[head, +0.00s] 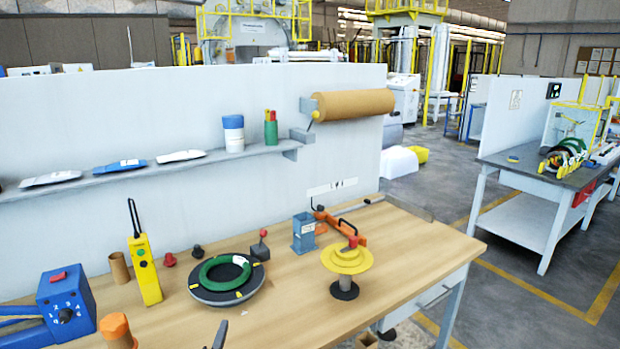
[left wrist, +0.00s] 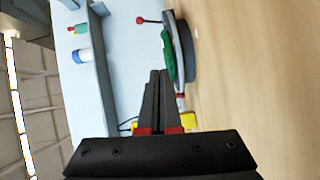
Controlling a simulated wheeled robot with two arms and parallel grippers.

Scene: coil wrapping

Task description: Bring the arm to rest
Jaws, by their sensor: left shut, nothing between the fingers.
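My left gripper (head: 219,336) shows only as dark fingertips at the bottom edge of the head view, in front of the black round turntable. In the left wrist view the left gripper (left wrist: 159,74) is shut, its two dark fingers together with nothing between them. A green coil (head: 224,273) lies on the black turntable (head: 205,295), apart from the fingers. The coil also shows in the left wrist view (left wrist: 168,55), beyond the fingertips. My right gripper is in neither view.
The wooden table (head: 400,250) holds a yellow stepped spool (head: 346,260), a blue box (head: 304,233), a yellow handheld device (head: 144,270) and a blue dial unit (head: 66,305). A shelf (head: 140,172) and a brown roll (head: 355,104) are on the back panel. The table's right part is clear.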

